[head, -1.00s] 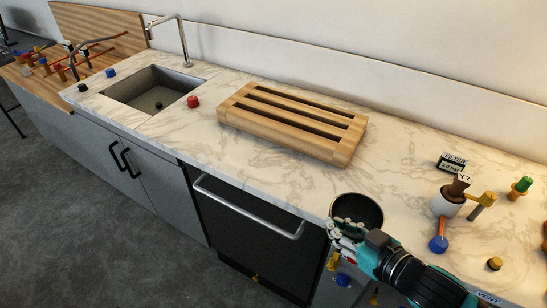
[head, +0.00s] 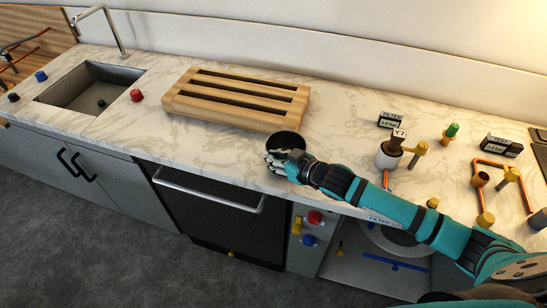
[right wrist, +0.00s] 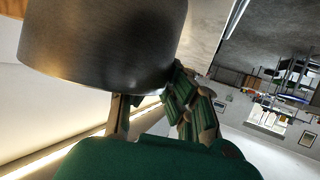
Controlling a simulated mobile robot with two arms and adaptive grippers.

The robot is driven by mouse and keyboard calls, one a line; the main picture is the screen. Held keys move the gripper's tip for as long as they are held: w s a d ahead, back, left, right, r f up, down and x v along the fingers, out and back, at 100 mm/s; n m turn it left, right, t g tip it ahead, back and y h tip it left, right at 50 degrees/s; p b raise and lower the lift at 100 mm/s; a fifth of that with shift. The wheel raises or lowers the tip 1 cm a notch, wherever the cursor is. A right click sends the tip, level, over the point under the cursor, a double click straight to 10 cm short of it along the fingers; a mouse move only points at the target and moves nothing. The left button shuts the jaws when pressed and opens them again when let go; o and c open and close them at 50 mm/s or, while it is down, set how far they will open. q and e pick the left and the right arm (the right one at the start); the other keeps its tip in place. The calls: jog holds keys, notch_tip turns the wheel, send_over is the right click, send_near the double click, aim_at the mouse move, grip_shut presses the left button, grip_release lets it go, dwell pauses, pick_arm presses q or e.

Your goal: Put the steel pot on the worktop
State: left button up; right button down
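The steel pot (head: 287,142), a dark grey round vessel, is in my right gripper (head: 276,161), just in front of the right end of the wooden rack. It appears over the front part of the marble worktop (head: 345,120); I cannot tell whether its base touches. In the right wrist view the pot (right wrist: 100,45) fills the upper left, with the fingers (right wrist: 160,110) closed against its lower side. Its inside is barely visible. My left gripper is not in view.
The slatted wooden rack (head: 180,104) lies close behind the pot. Left are a red knob (head: 136,95) and the sink (head: 75,92). Bare worktop lies between rack and valve.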

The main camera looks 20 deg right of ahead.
jog(key=shift+f, duration=0.75)
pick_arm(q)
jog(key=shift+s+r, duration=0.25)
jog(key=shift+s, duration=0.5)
pick_arm(e)
jog(key=c, duration=2)
grip_release()
jog(key=shift+f, duration=0.2)
jog(key=o, duration=0.5)
jog(key=shift+s, duration=0.1)
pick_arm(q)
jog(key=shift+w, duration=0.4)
pick_arm(e)
jog(key=shift+r, duration=0.15)
